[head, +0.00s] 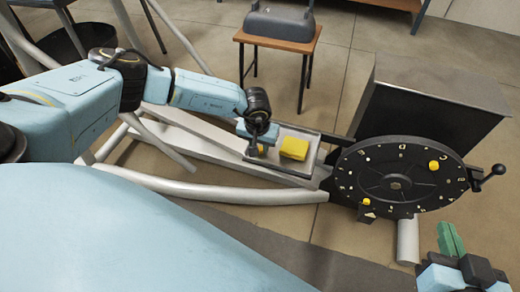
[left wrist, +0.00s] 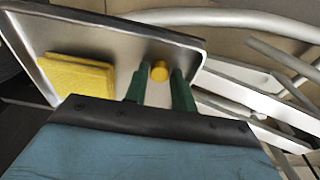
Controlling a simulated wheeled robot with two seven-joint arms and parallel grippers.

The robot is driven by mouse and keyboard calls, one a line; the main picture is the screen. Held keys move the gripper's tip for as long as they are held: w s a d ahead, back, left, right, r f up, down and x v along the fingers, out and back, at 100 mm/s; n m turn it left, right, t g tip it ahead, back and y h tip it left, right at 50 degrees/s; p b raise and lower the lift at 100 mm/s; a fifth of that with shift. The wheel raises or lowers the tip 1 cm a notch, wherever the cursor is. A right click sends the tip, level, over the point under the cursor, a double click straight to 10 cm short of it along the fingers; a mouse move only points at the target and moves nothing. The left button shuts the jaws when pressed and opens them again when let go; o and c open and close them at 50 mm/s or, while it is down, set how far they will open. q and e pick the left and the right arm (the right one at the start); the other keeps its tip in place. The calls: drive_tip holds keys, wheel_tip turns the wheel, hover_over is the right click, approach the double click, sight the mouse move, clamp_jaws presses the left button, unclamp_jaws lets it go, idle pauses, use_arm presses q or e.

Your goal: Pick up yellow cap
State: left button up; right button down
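A small yellow cap (head: 262,149) sits in the grey metal tray (head: 312,164), left of a yellow sponge-like block (head: 294,148). My left gripper (head: 259,146) is low over the tray at the cap. In the left wrist view its two green fingers are apart, and the cap (left wrist: 159,71) shows in the gap between their tips, with space on both sides. The left gripper is open and holds nothing. My right gripper (head: 450,240) is at the lower right, away from the tray; its green fingers show, but their gap is unclear.
Right of the tray stands a black disc (head: 395,182) with a crank handle (head: 490,177) and two yellow knob-like pieces (head: 434,165). A dark box housing (head: 420,105) is behind it. Pale frame tubes (head: 220,195) run below the tray. A wooden-topped stool (head: 280,40) stands behind.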

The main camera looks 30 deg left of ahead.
use_arm(q)
clamp_jaws()
drive_tip(key=shift+r, duration=0.1)
